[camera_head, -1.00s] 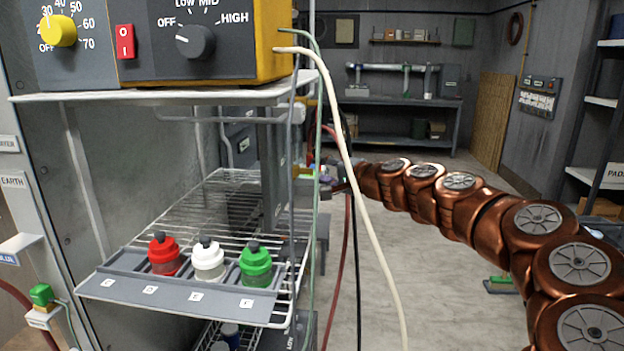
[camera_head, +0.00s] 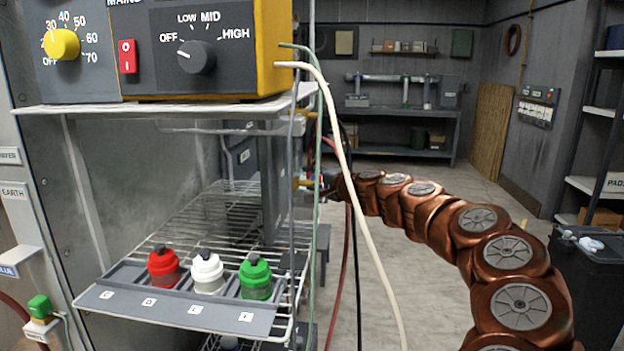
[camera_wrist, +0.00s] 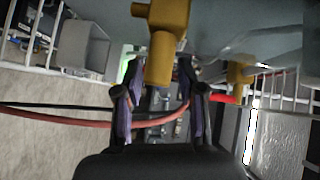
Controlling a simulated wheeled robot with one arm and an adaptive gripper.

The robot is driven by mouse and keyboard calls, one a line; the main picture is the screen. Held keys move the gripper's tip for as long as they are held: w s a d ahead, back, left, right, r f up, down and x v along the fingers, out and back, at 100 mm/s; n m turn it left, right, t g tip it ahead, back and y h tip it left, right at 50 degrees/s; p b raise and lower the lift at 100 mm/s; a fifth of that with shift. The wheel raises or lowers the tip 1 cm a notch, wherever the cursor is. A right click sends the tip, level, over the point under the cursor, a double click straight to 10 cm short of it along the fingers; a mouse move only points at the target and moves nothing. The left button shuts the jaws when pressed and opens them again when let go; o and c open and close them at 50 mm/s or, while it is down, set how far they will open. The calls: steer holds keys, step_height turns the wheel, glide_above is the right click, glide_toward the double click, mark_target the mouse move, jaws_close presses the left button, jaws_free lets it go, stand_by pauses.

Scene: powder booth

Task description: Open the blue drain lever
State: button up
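I cannot make out the blue drain lever clearly in either view. In the wrist view my gripper (camera_wrist: 157,92) is open, its two dark fingers with purple-grey pads apart. A brass fitting (camera_wrist: 160,55) stands ahead of the gap between the fingertips; I cannot tell whether they touch it. In the head view my gripper (camera_head: 326,186) is small and partly hidden behind hanging cables, beside brass fittings (camera_head: 304,183) at the cabinet's right rear side.
A red hose (camera_wrist: 60,117) and a black cable cross the wrist view near the fingers. A second brass fitting (camera_wrist: 238,72) has a red part (camera_wrist: 222,99) near it. A cream cable (camera_head: 352,185) hangs before my arm. A wire shelf (camera_head: 215,220) holds red, white and green bottles.

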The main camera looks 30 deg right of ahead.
steer(key=shift+w, duration=0.15)
jaws_close()
stand_by(0.4)
